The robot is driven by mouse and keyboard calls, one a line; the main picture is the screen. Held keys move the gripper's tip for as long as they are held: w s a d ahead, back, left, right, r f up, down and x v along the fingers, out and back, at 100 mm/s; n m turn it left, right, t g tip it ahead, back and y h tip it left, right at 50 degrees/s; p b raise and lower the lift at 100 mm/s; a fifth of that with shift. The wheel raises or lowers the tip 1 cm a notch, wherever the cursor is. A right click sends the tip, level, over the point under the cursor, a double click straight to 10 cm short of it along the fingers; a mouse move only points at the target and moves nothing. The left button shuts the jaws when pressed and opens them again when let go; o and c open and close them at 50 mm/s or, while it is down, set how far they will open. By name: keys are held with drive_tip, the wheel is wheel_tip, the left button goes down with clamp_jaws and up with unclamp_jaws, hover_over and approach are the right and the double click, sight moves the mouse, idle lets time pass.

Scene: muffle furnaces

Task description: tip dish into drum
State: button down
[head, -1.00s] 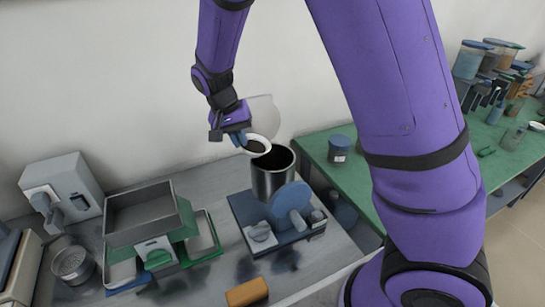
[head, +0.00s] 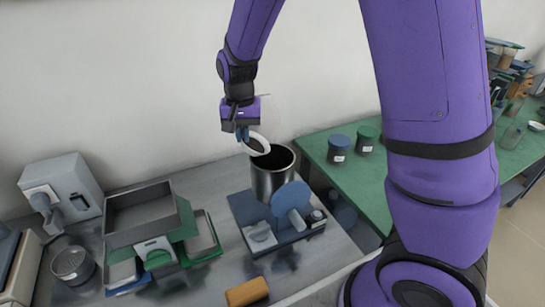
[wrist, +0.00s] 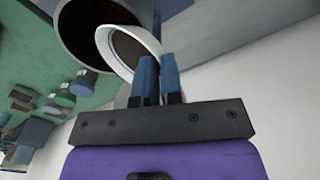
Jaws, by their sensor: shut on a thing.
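The dish is a small white bowl with dark contents (head: 258,145). My gripper (head: 243,133) is shut on its rim, and the blue fingers show on the rim in the wrist view (wrist: 158,78). The dish is tilted, its lower edge at the drum's mouth. The drum (head: 272,180) is an open grey metal cylinder standing on a blue-based machine. In the wrist view the dish (wrist: 128,48) overlaps the edge of the drum's dark opening (wrist: 95,30). I cannot tell whether dish and drum touch, or whether anything is falling.
A blue disc (head: 292,197) stands at the drum's front right. A grey sieve tray (head: 140,215) on a green machine is to the left. An orange-brown block (head: 247,291) lies in front. Lidded jars (head: 339,148) stand on the green bench (head: 375,190) at right.

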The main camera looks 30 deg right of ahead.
idle(0.3)
drive_tip(key=shift+s+d+r+t+y, duration=0.15)
drive_tip(key=shift+d+r+t+y, duration=0.2)
drive_tip(key=shift+y, duration=0.45)
drive_tip(key=shift+s+d+r+t+y, duration=0.15)
drive_tip(key=shift+d+r+t+y, duration=0.25)
drive_tip(key=shift+y, duration=0.3)
drive_tip(key=shift+d, duration=0.1)
drive_tip(key=shift+s+d+r+y, duration=0.25)
drive_tip(key=shift+d+y, duration=0.15)
drive_tip(key=shift+y, duration=0.4)
drive_tip(key=shift+s+d+r+t+y, duration=0.15)
drive_tip(key=shift+d+r+t+y, duration=0.1)
drive_tip(key=shift+d+t+y, duration=0.35)
